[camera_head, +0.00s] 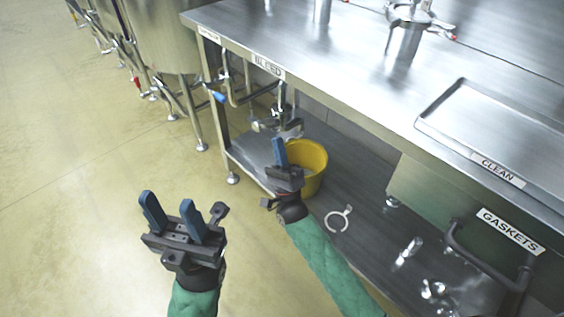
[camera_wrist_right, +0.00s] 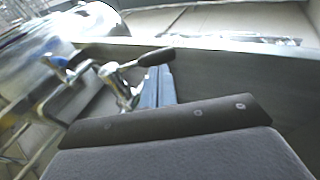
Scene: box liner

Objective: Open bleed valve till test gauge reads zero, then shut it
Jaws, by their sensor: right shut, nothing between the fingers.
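The BLEED label (camera_head: 268,66) is on the bench's front edge. Below it hangs metal pipework with a small valve (camera_head: 288,127). In the right wrist view a valve with a black lever handle (camera_wrist_right: 157,57) shows just beyond my fingertips; I cannot tell whether they touch. My right gripper (camera_head: 279,143) is shut and empty, under the bench edge in front of the pipework; its blue fingers also show in the right wrist view (camera_wrist_right: 158,80). My left gripper (camera_head: 170,212) is open and empty over the floor. I cannot make out a gauge reading.
A yellow bucket (camera_head: 314,165) stands on the lower shelf behind my right gripper. A blue-handled valve (camera_head: 217,96) is to its left. A clamp ring (camera_head: 338,220) and loose fittings (camera_head: 409,251) lie on the shelf. A CLEAN tray (camera_head: 470,112) is on the bench top. The left floor is clear.

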